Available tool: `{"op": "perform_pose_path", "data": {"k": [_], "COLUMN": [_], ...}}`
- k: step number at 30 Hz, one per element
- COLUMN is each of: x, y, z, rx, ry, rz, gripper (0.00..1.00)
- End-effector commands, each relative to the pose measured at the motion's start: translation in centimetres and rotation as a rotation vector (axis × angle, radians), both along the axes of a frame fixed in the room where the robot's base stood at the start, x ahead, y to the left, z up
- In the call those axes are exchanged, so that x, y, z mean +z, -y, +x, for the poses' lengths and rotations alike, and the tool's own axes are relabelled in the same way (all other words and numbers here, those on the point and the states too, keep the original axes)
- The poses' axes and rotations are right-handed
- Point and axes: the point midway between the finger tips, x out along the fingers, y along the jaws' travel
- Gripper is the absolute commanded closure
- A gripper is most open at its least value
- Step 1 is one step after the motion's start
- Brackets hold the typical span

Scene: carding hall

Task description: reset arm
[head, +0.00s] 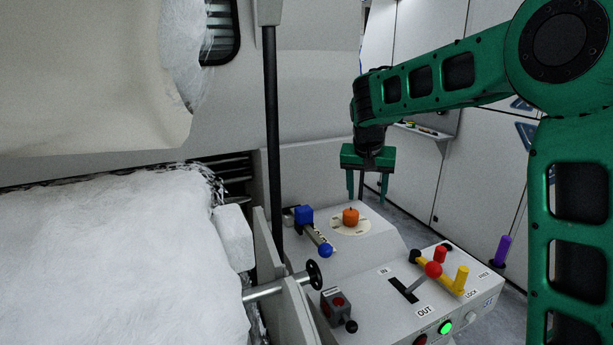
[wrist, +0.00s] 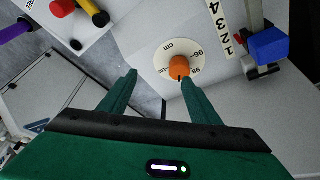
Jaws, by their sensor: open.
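My green gripper (head: 370,186) hangs pointing down at the end of my green arm, above and behind the control panel. Its two fingers are apart with nothing between them. In the wrist view my gripper (wrist: 158,78) is also open and empty. An orange knob (head: 350,216) on a round cream dial is below and a little left of the gripper in the head view. In the wrist view the orange knob (wrist: 181,68) appears near the tip of the right finger; I cannot tell the exact gap, but it looks apart in the head view.
The panel has a red-ball lever (head: 433,269), a yellow handle (head: 461,279) and a lit green button (head: 445,328). A black post (head: 271,130) and white fibre (head: 110,265) fill the left.

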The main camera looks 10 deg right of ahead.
Motion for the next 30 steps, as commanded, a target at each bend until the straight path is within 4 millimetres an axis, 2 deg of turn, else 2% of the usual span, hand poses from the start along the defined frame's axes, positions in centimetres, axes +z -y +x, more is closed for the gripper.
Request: {"op": "perform_pose_path", "data": {"k": [1,5,6,8,12,16,18,21,25,27,30], "x": [0.4,0.6,0.5,0.3,-0.6,-2.1,-3.1,-4.5,-6.0,-6.5,-6.9], "y": [2.2,7.6,9.0,10.9,14.4,16.2,16.5,16.4,15.8,15.5,15.2], "z": [-1.9,-8.1,-10.2,-13.4,-21.3,-28.6,-32.4,-37.0,-41.1,-42.4,-43.3], "rx": [-0.017,-0.048,-0.057,-0.07,-0.099,-0.12,-0.13,-0.136,-0.139,-0.137,-0.137], "ry": [-0.012,-0.069,-0.088,-0.115,-0.177,-0.23,-0.254,-0.282,-0.306,-0.313,-0.319], "rz": [-0.004,-0.007,-0.004,0.001,0.029,0.07,0.098,0.137,0.177,0.192,0.203], "gripper": [0.43,0.43,0.43,0.43,0.43,0.43,0.43,0.43,0.43,0.43,0.43]}}
